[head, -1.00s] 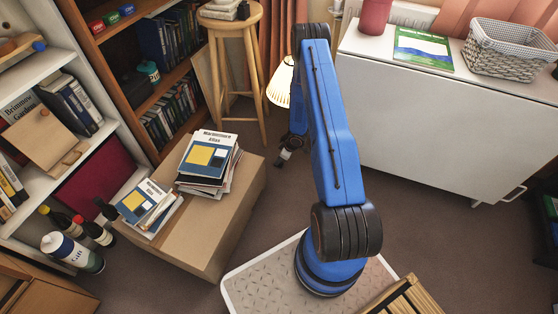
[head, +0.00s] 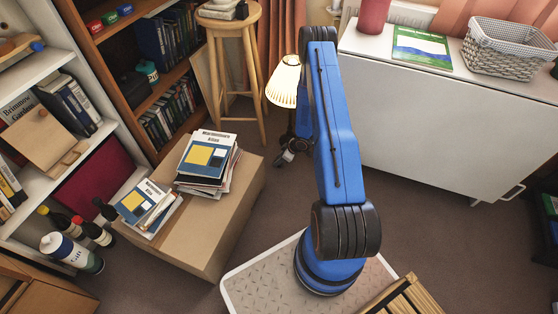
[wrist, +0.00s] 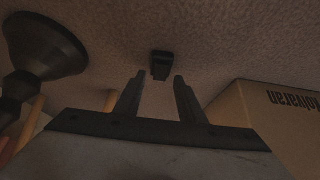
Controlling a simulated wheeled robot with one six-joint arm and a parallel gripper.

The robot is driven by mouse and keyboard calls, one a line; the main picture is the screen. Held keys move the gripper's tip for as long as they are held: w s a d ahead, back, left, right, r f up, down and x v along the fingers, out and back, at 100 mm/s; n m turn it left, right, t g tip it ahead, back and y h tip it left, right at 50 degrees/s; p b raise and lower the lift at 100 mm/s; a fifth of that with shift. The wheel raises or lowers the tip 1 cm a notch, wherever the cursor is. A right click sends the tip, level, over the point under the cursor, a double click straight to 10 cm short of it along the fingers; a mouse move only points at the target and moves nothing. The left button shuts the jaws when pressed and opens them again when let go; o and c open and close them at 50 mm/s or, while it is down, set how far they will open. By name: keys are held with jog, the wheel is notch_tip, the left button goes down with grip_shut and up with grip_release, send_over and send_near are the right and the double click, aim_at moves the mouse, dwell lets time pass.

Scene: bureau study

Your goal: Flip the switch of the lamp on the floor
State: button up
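The floor lamp's cream pleated shade (head: 284,82) shows left of my arm in the head view; my arm hides part of the lamp. In the wrist view, a round dark base (wrist: 45,47), probably the lamp's, stands at upper left. A small black block, apparently the switch (wrist: 161,65), lies on the carpet just beyond my fingertips, in line with the gap between them. My gripper (wrist: 159,80) is open and empty, its two dark fingers apart. In the head view my gripper (head: 291,152) is low near the floor, below the shade, and small.
A cardboard box (head: 225,225) with books on top stands left of my arm; a box also shows at the right of the wrist view (wrist: 255,125). A wooden stool (head: 233,75) stands behind, a white cabinet (head: 440,125) at right.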

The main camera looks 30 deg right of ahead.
jog(key=v, duration=0.7)
jog(key=shift+s, duration=0.15)
jog(key=shift+d+r, duration=0.1)
jog(key=shift+r, duration=0.05)
dwell(0.3)
